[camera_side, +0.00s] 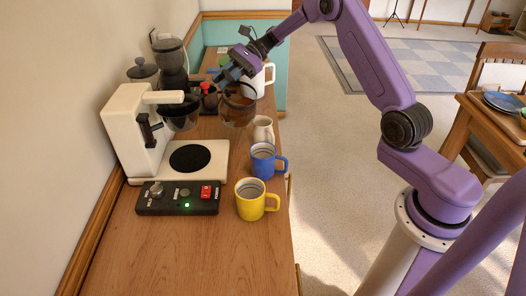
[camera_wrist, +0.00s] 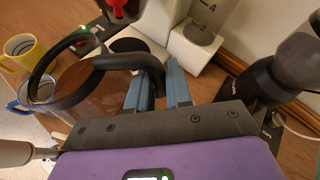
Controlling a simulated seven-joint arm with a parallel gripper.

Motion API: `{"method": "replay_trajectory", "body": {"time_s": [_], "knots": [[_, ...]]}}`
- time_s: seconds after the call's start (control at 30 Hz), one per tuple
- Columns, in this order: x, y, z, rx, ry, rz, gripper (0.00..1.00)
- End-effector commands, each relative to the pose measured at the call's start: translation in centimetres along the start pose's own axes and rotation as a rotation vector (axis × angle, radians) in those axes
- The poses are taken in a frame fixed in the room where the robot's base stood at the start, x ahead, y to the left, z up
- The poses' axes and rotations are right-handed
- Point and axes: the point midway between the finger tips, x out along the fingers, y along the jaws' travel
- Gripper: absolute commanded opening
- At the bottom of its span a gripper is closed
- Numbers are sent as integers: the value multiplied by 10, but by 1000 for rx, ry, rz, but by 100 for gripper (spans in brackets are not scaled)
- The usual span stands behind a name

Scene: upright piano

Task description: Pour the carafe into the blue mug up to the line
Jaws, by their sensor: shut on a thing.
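The glass carafe (camera_side: 237,112) holds dark liquid and hangs beyond the blue mug in the side view. My gripper (camera_side: 229,74) is shut on its black handle (camera_wrist: 128,62); the blue-grey fingers are on either side of the handle in the wrist view. The carafe's brown glass (camera_wrist: 92,90) is left of the fingers there. The blue mug (camera_side: 263,161) stands upright near the counter's right edge, handle to the right, apart from the carafe. It also shows at the left of the wrist view (camera_wrist: 21,100), partly hidden. I cannot make out its fill level.
A yellow mug (camera_side: 250,203) stands nearer than the blue one, and a small white jug (camera_side: 262,131) just beyond it. The white coffee maker (camera_side: 125,130) with its bare black plate (camera_side: 190,158) and a control box (camera_side: 178,204) are to the left. The near counter is clear.

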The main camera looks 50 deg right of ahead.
Motion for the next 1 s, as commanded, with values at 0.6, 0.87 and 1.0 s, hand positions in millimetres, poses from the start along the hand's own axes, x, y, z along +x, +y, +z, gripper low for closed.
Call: {"method": "replay_trajectory", "body": {"time_s": [0.6, 0.87, 1.0], "knots": [[-10, 36, 44, -322, 74, -138, 0], [-11, 41, 49, -398, 93, -168, 0], [-12, 43, 51, -414, 99, -175, 0]]}}
